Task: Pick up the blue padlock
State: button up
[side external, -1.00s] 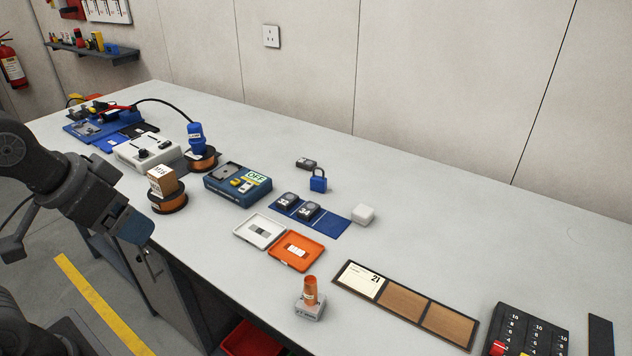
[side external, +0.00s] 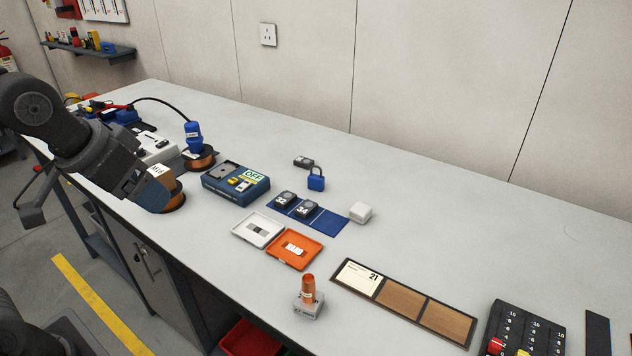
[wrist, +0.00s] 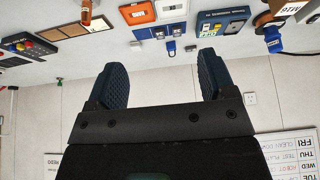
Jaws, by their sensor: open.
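In the wrist view, which looks upside down, the padlock (wrist: 171,48) shows small and far off, between the two fingers. My gripper (wrist: 160,68) is open with nothing between its fingers. In the side view my gripper (side external: 150,198) is at the bench's left front edge, well left of the padlock.
A dark box (side external: 303,162) lies behind the padlock. A blue mat (side external: 328,221) with dark blocks and a white block (side external: 361,212) lie in front of it.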

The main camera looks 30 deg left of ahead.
jog(key=w+r, duration=0.3)
jog(key=w, duration=0.9)
jog(key=n+g, duration=0.1)
jog(key=n, duration=0.1)
send_over(315, 177)
jog(key=s+d, duration=0.2)
jog(key=s, duration=0.3)
notch_tip(315, 177, down, 14)
jog(key=f, duration=0.1)
jog(key=shift+y, duration=0.4)
jog(key=x, duration=0.8)
jog(key=shift+w+a+f, duration=0.15)
jog(key=shift+a+f, duration=0.1)
jog(key=shift+f, duration=0.05)
jog(key=shift+a+x, duration=0.15)
jog(key=shift+x, duration=1.2)
jog(key=shift+a+x, duration=0.15)
jog(key=shift+x, duration=1.15)
